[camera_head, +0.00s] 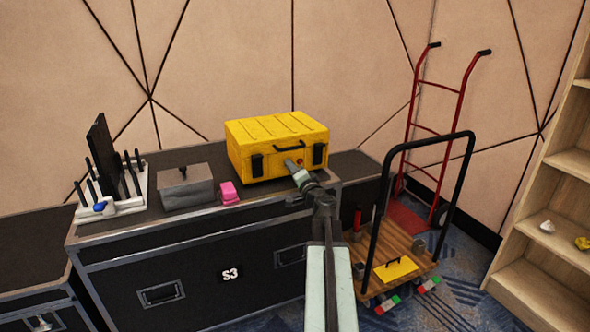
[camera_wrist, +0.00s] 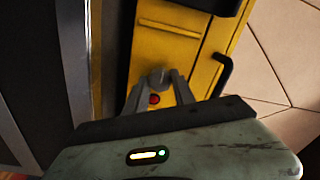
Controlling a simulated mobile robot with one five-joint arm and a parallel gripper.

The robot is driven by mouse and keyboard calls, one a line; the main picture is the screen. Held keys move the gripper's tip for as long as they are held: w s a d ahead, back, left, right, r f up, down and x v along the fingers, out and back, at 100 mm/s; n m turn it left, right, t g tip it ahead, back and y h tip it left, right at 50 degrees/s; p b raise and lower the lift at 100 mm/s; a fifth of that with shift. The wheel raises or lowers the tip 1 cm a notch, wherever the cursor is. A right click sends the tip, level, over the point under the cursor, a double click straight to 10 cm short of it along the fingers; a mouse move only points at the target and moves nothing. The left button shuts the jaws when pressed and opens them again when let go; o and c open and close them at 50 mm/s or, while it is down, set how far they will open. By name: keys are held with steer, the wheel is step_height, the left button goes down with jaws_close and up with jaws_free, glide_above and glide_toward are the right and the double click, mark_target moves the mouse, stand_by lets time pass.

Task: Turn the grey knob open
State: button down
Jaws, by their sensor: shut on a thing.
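The yellow case (camera_head: 275,132) stands on the dark flight case, with black latches and a handle on its front. My gripper (camera_head: 291,165) reaches its front face, left of the small red button (camera_head: 300,161). In the wrist view the fingers (camera_wrist: 158,80) close in on the grey knob (camera_wrist: 157,74) on the yellow face, with the red button (camera_wrist: 154,99) showing between them. The gripper is shut on the knob, whose sides are partly hidden by the fingers. I cannot tell the knob's turn angle.
The flight case (camera_head: 200,285) marked S3 carries a grey lidded box (camera_head: 187,193), a pink block (camera_head: 229,192) and a white rack (camera_head: 110,207) with black rods. A wooden-decked cart (camera_head: 405,252), a red hand truck (camera_head: 439,131) and a shelf (camera_head: 540,255) stand at right.

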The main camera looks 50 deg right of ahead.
stand_by(0.3)
steer(key=c, duration=1.1)
jaws_free()
steer(key=shift+o, duration=0.2)
